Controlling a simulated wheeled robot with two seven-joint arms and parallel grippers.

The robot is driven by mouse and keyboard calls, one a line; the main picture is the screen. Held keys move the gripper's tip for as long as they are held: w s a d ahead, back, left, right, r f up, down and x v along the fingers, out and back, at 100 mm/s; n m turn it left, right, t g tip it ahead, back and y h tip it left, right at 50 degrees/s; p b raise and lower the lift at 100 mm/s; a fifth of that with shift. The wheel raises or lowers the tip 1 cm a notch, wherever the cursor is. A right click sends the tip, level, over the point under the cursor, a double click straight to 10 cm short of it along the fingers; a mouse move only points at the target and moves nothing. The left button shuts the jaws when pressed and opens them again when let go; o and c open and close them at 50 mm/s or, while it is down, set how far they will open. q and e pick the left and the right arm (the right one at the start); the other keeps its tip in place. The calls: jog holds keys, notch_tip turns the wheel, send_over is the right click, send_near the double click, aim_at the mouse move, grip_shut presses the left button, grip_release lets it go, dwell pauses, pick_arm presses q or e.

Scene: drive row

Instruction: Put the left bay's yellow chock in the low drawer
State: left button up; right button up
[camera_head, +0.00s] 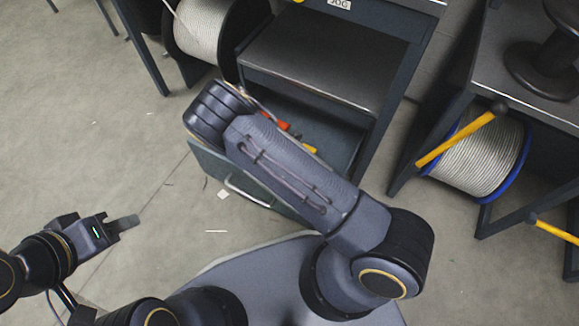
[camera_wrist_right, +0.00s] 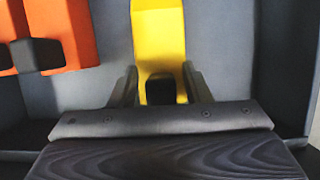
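The low drawer (camera_head: 215,172) is pulled open under the bench, its front panel facing me. A yellow chock (camera_wrist_right: 158,30) lies inside grey walls in the right wrist view; a yellow bit (camera_head: 309,149) shows in the drawer in the head view. My right gripper (camera_wrist_right: 160,88) has a finger against each side of the chock, with no gap visible. My right arm hides most of the drawer inside and this gripper in the head view. My left gripper (camera_head: 124,224) is out over bare floor at lower left, away from the drawer; its finger gap cannot be made out.
An orange chock (camera_wrist_right: 68,35) lies left of the yellow one, and orange also shows in the drawer in the head view (camera_head: 276,122). A cable reel (camera_head: 200,28) stands behind the drawer.

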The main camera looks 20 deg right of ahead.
jog(key=shift+o, duration=0.2)
jog(key=s+r+m+y+p, duration=0.35)
jog(key=r+m, duration=0.55)
jog(key=r, duration=0.8)
jog(key=s+r+m+y+p, duration=0.25)
jog(key=s+r+m, duration=0.4)
jog(key=r, duration=0.95)
jog(key=s+d+r+m+t+y, duration=0.1)
jog(key=s+d+r+m, duration=0.3)
jog(key=s+r+m, duration=0.7)
jog(key=shift+r+m+t+b, duration=0.15)
jog(key=shift+m+t+b, duration=0.3)
jog(key=shift+m+t, duration=0.4)
